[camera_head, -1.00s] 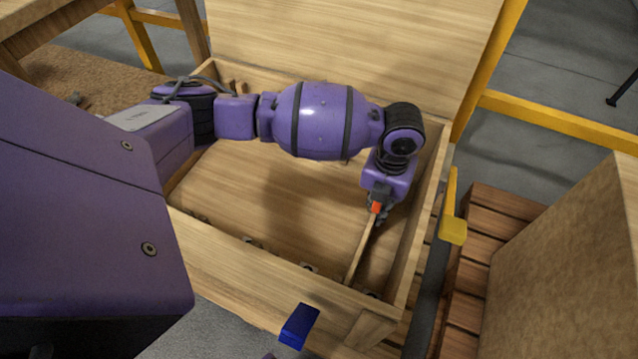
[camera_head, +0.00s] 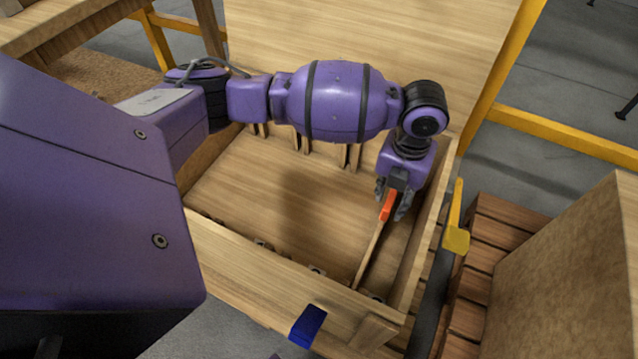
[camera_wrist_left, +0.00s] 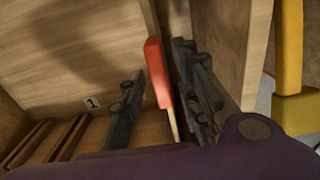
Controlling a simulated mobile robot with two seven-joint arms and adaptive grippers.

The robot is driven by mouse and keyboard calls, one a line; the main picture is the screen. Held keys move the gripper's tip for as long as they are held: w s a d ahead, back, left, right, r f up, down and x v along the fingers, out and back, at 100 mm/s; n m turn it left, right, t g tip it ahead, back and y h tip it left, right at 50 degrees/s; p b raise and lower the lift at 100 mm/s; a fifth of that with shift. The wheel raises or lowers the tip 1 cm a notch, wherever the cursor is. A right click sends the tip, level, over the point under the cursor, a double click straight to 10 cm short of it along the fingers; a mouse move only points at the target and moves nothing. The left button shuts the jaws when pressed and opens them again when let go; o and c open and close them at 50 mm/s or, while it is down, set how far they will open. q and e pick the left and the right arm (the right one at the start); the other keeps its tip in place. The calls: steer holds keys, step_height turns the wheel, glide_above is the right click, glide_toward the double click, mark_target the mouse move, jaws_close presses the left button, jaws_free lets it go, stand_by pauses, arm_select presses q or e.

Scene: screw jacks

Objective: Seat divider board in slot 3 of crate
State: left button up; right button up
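The wooden crate (camera_head: 235,262) is open, with paired slot rails (camera_head: 348,157) on its back wall and small rails along its front wall. The thin divider board (camera_head: 370,258), with an orange-red tab (camera_head: 388,205), stands in the right part of the crate. Its front end is near the front wall; I cannot tell whether it sits in a slot. My left gripper (camera_head: 395,200) is over the tab, its fingers spread. In the left wrist view the red tab (camera_wrist_left: 159,72) lies between the fingers, closer to the right one, with a gap on the left. My right gripper is out of view.
A label "1" (camera_wrist_left: 92,103) shows inside the crate in the left wrist view. A yellow piece (camera_head: 457,240) on a dark bar is beside the crate's right wall. A blue piece (camera_head: 307,325) is at the front. Slatted wood (camera_head: 490,240) and a brown box (camera_head: 575,270) are to the right.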

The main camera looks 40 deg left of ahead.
arm_select(q)
steer(key=shift+r+p, duration=0.55)
steer(key=shift+r, duration=1.7)
